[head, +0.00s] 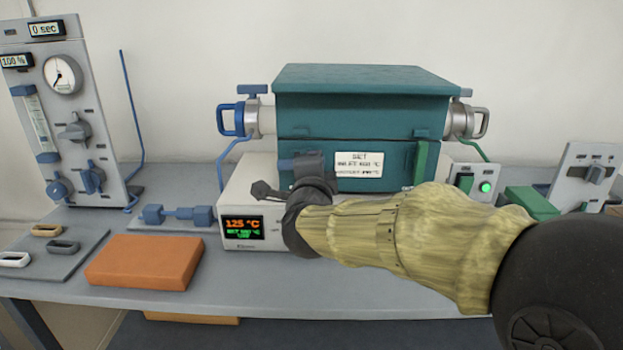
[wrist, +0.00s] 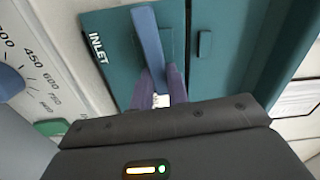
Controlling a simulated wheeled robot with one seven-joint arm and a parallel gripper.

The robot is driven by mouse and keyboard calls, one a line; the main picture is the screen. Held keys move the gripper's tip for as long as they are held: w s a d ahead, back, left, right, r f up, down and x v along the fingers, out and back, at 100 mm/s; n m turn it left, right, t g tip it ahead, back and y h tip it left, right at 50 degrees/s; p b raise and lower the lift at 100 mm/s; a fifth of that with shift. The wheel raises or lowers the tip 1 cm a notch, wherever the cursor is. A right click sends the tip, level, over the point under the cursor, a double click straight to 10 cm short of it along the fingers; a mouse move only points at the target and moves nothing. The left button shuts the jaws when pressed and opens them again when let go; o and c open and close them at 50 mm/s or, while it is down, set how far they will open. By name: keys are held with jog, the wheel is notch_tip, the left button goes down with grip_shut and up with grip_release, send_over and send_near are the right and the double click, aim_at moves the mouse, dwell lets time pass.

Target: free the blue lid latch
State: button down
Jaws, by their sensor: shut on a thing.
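The blue lid latch (wrist: 149,42) is a flat bar on the teal furnace front, beside the INLET lettering in the wrist view. My gripper (wrist: 158,88) is shut on its near end, a dark finger on each side. In the head view, my gripper (head: 306,180) is at the left part of the furnace front. The latch (head: 303,164) shows there only as a dark blue piece, partly hidden by my gripper. The teal lid (head: 365,110) lies closed on the lower furnace body (head: 400,158).
A green latch (head: 421,162) stands upright on the right of the furnace front. A blue handle (head: 231,119) juts out at the left end and a grey one (head: 479,121) at the right. An orange block (head: 145,262) lies at front left. The front bench strip is mostly clear.

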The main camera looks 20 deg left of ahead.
jog(key=shift+f+m+b, duration=0.3)
jog(key=shift+m+b, duration=0.25)
jog(key=shift+m, duration=0.05)
jog(key=c, duration=1.4)
grip_release()
jog(key=shift+o, duration=0.2)
jog(key=shift+r, duration=0.1)
jog(key=p+v, duration=0.2)
jog(key=v, duration=1.5)
jog(key=shift+s, duration=0.2)
